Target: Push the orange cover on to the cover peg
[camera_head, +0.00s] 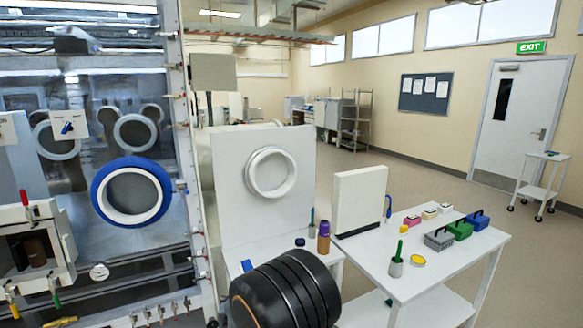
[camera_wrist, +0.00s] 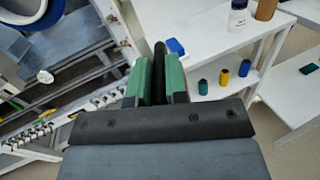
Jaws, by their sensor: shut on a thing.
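In the wrist view my gripper (camera_wrist: 160,78) has two green fingers closed on a narrow dark thing (camera_wrist: 160,50) with a rounded top. It stands up between the fingers and shows only edge-on, so I cannot tell whether it is the orange cover. No orange cover shows clearly in either view, and I cannot make out the cover peg. In the head view my gripper is not in sight.
The glovebox front with a blue-ringed port (camera_head: 163,194) stands at left. A white panel with a white ring (camera_head: 253,172) is beside it. A purple-and-orange bottle (camera_head: 323,237) stands below the panel. A white table (camera_head: 450,258) at right holds several small items. Open floor lies beyond.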

